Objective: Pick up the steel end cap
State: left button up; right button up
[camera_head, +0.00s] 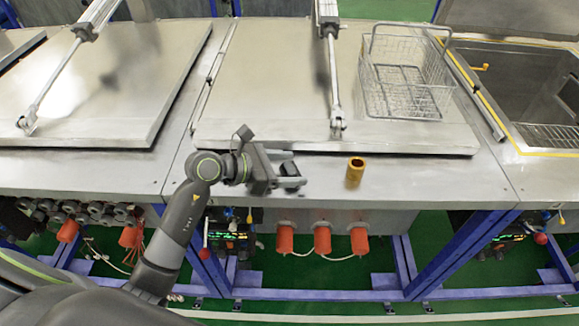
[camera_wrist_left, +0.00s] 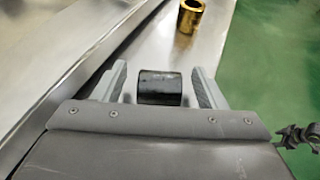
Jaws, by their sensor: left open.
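A short dark cylinder, which looks like the steel end cap (camera_wrist_left: 159,88), lies between the two fingers of my left gripper (camera_wrist_left: 160,86) in the left wrist view. A gap shows on each side of it, so the fingers are open around it and not closed on it. In the head view my left gripper (camera_head: 289,169) is low over the front ledge of the steel bench, and the dark cap (camera_head: 289,169) shows at its fingertips. How high the fingers are above the surface is hard to tell. My right gripper is not in view.
A brass-coloured hollow cylinder (camera_head: 355,172) stands on the ledge to the right; it also shows in the left wrist view (camera_wrist_left: 190,16). A closed lid (camera_head: 270,100) lies behind, with a wire basket (camera_head: 404,75) on it. An open tank (camera_head: 530,85) is at right.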

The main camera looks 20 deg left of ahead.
pick_arm(q)
jog(key=shift+x, duration=1.15)
jog(key=shift+c, duration=0.4)
jog(key=shift+r, duration=0.1)
jog(key=c, duration=1.2)
